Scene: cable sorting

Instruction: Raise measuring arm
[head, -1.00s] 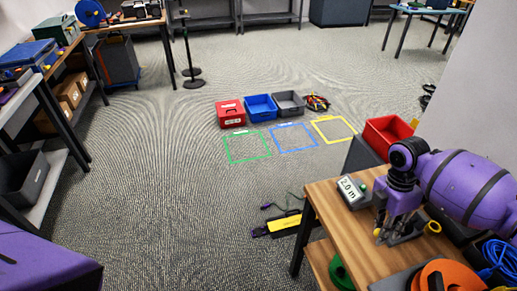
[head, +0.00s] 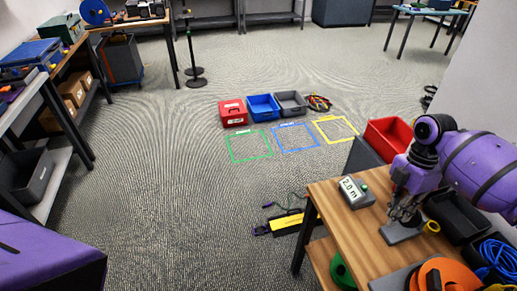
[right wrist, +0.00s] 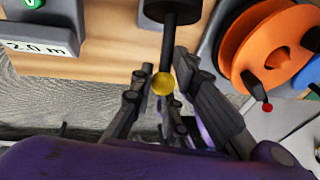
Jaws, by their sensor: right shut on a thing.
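The display box (head: 352,191) reading "2.0 m" stands on the wooden table, and it also shows in the right wrist view (right wrist: 40,38) at the upper left. My right gripper (head: 405,217) is over a grey base plate (head: 401,235) on the table. In the right wrist view my right gripper (right wrist: 163,92) has its fingers closed around a slim dark bar, apparently the measuring arm (right wrist: 168,45), with a yellow round end (right wrist: 163,84) between the fingers. The fingers hide much of the bar, so its tilt is unclear. My left gripper is out of view.
An orange cable reel (head: 442,274) and blue cable (head: 497,253) lie near the table's front right. A black tray (head: 455,214) is right of my gripper, with a yellow ring (head: 432,227) between. A red bin (head: 388,133) stands behind the table.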

